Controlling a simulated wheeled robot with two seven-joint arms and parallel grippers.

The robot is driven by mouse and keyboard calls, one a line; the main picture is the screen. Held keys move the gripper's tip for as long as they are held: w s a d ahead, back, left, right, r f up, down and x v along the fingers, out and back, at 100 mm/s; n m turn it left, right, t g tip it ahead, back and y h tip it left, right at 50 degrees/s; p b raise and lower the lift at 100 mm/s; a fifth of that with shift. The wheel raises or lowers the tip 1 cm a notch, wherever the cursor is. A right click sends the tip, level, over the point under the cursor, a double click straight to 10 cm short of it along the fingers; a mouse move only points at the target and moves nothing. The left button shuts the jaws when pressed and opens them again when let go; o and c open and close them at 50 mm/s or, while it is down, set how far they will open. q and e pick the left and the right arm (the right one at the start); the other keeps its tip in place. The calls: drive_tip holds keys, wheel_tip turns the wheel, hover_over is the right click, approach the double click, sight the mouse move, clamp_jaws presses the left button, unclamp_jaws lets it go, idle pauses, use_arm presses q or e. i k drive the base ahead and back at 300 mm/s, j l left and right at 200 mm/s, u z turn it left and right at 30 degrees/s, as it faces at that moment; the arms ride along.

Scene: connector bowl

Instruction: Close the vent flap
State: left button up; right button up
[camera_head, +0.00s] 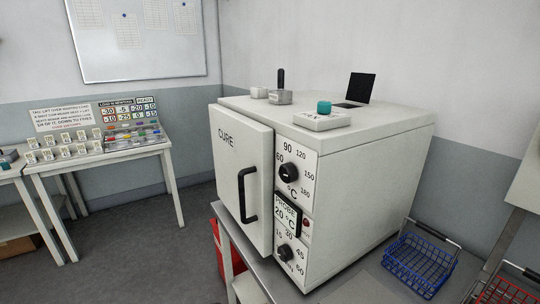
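The vent flap (360,87) is a black square plate on top of the cream oven (395,118). It stands up, tilted slightly, at the far side of the oven top. A dark vent opening (348,105) shows at its foot, so the flap is open. Neither of my grippers is in view.
On the oven top stand a box with a teal button (324,108), a metal block with a black lever (280,92) and a small pale piece (259,92). The oven door (240,175) is shut. A blue wire basket (420,262) sits right of the oven. A table with several small blocks (62,152) stands at left.

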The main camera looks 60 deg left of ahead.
sight(360, 84)
drive_tip(key=u, duration=1.65)
drive_tip(key=k+j, duration=0.1)
drive_tip(key=j, duration=0.25)
drive_tip(key=k+j, duration=0.15)
drive_tip(key=j, duration=0.2)
